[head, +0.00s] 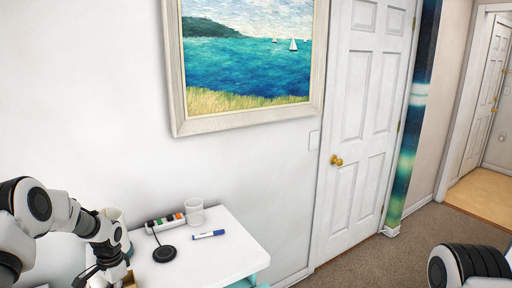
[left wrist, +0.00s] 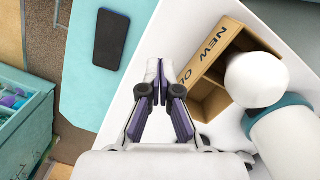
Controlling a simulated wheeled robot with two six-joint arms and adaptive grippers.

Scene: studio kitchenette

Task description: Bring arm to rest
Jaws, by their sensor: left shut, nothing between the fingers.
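My left arm comes in from the left in the head view. Its gripper (head: 108,268) is low over the left part of the white tabletop (head: 222,258). In the left wrist view the left gripper (left wrist: 162,92) has its fingers together with nothing between them. It is beside a brown box (left wrist: 212,62) marked "NEW", with a second, partly hidden label. A white rounded object with a teal band (left wrist: 272,118) covers part of the box. Part of my right arm shows at the lower right of the head view, but its gripper is out of frame.
On the tabletop are a blue-and-white marker (head: 208,234), a black round pad (head: 164,253), a strip with coloured parts (head: 165,222) and a clear cup (head: 194,211). A dark phone (left wrist: 110,39) lies on a teal surface. An open teal drawer (left wrist: 22,112) holds small items.

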